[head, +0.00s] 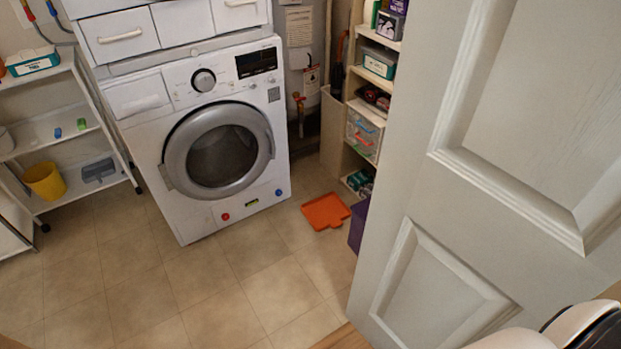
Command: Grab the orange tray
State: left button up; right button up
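The orange tray (325,211) lies flat on the tiled floor, just right of the washing machine and in front of the narrow shelf unit. It is fully visible, with a small tab on its near side. Neither of my grippers shows in the head view. Only a white and black part of my own body shows at the bottom right corner.
A white door (480,180) fills the right side, close to me. A purple bin (358,228) stands beside the tray, partly behind the door. The washing machine (150,105) is left of the tray. The tiled floor (200,290) in front is clear.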

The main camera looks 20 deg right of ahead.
aim_at(325, 212)
jog(key=i+j+z, duration=0.1)
jog(key=i+z, duration=0.35)
jog(key=i+j+z, duration=0.85)
jog(key=i+l, duration=0.1)
